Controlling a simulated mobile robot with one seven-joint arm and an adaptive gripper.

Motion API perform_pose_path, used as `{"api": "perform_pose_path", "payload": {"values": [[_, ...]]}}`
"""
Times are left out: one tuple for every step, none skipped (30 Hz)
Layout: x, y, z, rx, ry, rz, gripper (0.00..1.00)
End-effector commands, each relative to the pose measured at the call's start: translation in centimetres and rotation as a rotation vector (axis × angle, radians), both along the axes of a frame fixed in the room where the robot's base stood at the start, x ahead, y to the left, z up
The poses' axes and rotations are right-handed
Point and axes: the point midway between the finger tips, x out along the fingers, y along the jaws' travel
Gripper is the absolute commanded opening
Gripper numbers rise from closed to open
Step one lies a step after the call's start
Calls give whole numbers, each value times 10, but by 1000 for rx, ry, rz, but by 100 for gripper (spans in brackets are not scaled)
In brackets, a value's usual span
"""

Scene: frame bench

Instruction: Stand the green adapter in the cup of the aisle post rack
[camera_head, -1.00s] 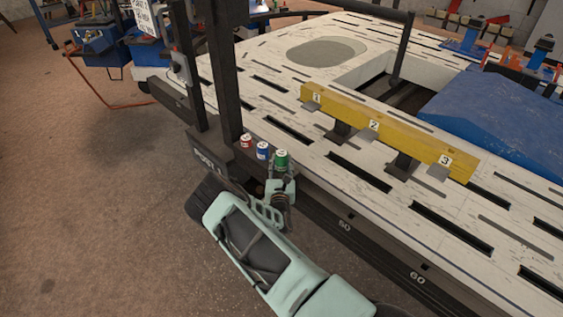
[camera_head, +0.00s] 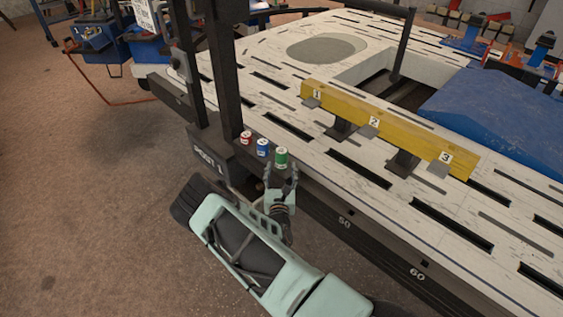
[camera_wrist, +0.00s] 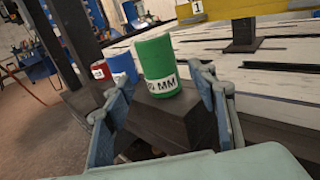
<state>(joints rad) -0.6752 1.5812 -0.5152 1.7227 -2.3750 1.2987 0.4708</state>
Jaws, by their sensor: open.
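The green adapter (camera_head: 281,157) is a short upright cylinder with a white label. It stands at the right end of a short row on a dark ledge at the foot of a black post. My gripper (camera_head: 283,174) is open just in front of it. In the wrist view the green adapter (camera_wrist: 155,58) stands on a dark block, its label ending in "MM". The fingers of my gripper (camera_wrist: 163,88) are spread to either side, nearer the camera, with nothing held. I cannot make out the rack's cup in either view.
A blue cylinder (camera_head: 263,147) and a red cylinder (camera_head: 246,138) stand left of the adapter. The black post (camera_head: 227,70) rises close behind them. The slotted white bench (camera_head: 300,165) carries a yellow numbered bar (camera_head: 390,132). The floor (camera_head: 90,220) at left is clear.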

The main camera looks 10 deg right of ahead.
Motion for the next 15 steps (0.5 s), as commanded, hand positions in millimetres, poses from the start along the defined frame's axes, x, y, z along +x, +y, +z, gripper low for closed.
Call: {"api": "perform_pose_path", "payload": {"values": [[-11,3,0,0,3,1,53],[-18,4,-1,0,3,1,53],[-26,6,0,-2,2,2,53],[-31,7,0,-2,2,1,53],[-36,7,0,-2,1,1,53],[-43,9,0,-1,1,1,53],[-47,10,0,-1,2,1,53],[-51,11,0,0,1,2,53],[-55,11,0,-1,0,1,53],[-58,11,0,-1,0,0,53],[-60,11,0,-1,0,0,53],[-62,12,0,0,-1,0,53],[-63,13,1,0,-1,0,53],[-64,13,1,0,-1,0,53],[-65,13,1,0,-2,1,53]]}}
